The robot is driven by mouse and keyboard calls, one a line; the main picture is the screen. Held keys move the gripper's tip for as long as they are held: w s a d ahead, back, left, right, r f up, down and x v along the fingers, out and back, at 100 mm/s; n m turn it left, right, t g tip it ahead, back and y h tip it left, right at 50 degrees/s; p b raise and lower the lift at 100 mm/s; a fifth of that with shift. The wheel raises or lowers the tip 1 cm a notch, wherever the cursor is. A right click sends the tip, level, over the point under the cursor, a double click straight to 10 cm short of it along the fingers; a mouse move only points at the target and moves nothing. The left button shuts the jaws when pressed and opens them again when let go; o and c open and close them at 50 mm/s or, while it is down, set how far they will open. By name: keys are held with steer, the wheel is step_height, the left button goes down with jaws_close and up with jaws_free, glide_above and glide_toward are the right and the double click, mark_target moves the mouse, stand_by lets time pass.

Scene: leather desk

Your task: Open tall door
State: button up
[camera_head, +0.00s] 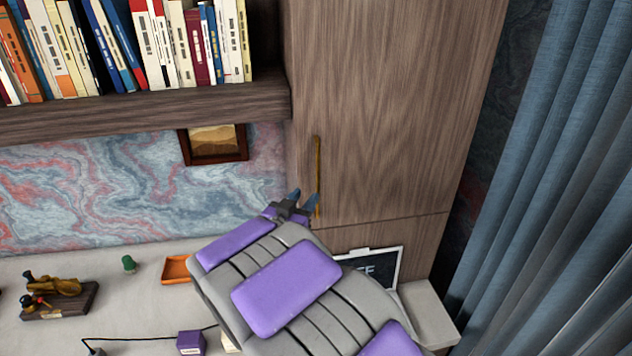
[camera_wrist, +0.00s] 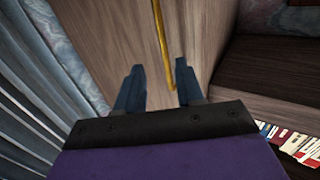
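The tall wooden door (camera_head: 400,100) fills the upper middle of the head view and looks shut. Its thin gold vertical handle (camera_head: 318,172) is on the door's left edge. My gripper (camera_head: 304,196) is at the handle's lower end. In the wrist view, my gripper (camera_wrist: 158,80) has its two dark fingers spread apart. The handle (camera_wrist: 162,45) runs down between and beyond the fingertips, nearer the right finger. The door (camera_wrist: 115,40) also shows behind the fingers. I cannot tell whether a finger touches the handle.
A shelf (camera_head: 140,108) with several books is at upper left. Blue curtains (camera_head: 560,170) hang at right.

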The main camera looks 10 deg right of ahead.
mark_target(318, 179)
steer(key=x, duration=0.8)
steer(key=shift+w+a, duration=0.2)
steer(key=shift+w, duration=0.2)
steer(key=shift+d, duration=0.4)
steer(key=shift+a, duration=0.35)
steer(key=c, duration=0.5)
steer(key=shift+d, duration=0.15)
jaws_close()
